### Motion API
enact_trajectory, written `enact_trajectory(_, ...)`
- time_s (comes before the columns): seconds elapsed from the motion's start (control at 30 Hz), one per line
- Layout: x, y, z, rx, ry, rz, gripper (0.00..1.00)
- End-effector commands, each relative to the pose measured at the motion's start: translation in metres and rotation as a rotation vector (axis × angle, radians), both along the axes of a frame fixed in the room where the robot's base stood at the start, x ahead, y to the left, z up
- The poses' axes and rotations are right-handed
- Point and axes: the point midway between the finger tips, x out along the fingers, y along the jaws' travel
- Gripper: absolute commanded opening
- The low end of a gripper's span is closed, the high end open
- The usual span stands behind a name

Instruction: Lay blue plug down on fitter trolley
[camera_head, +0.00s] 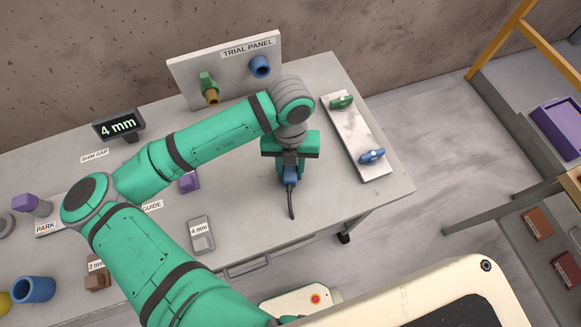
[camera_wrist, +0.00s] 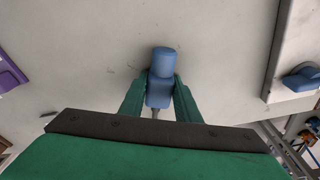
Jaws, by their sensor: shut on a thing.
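The blue plug (camera_head: 290,177) is held in my gripper (camera_head: 289,168) above the grey bench, with a dark cable hanging from it. In the wrist view the plug (camera_wrist: 162,62) sits between the two green fingers of my gripper (camera_wrist: 160,84), which are shut on its sides. Its rounded end points away from my palm. I cannot tell the exact gap between plug and bench. A grey rack with yellow-orange rails (camera_head: 493,42) stands at the right, apart from the bench; it may be the fitter trolley, but no label shows.
The trial panel (camera_head: 183,72) stands at the bench's back with a blue socket (camera_head: 261,67). A white plate (camera_head: 352,128) with green and blue handles lies right of my gripper. A purple tray (camera_head: 562,125) is on the rack. Bare floor separates bench and rack.

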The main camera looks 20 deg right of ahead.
Motion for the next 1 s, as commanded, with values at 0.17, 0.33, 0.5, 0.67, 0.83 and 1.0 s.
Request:
enact_trajectory(0.17,0.000,0.000,-0.005,0.002,0.002,0.001,0.04)
enact_trajectory(0.33,0.000,0.000,-0.009,0.002,0.003,0.001,0.44)
enact_trajectory(0.5,0.000,0.000,-0.008,0.002,0.004,0.002,0.47)
enact_trajectory(0.67,0.002,-0.001,0.005,0.002,0.001,0.003,0.51)
enact_trajectory(0.83,0.006,-0.002,0.037,0.000,-0.004,0.001,0.51)
enact_trajectory(1.0,0.009,-0.003,0.071,-0.003,-0.007,0.000,0.51)
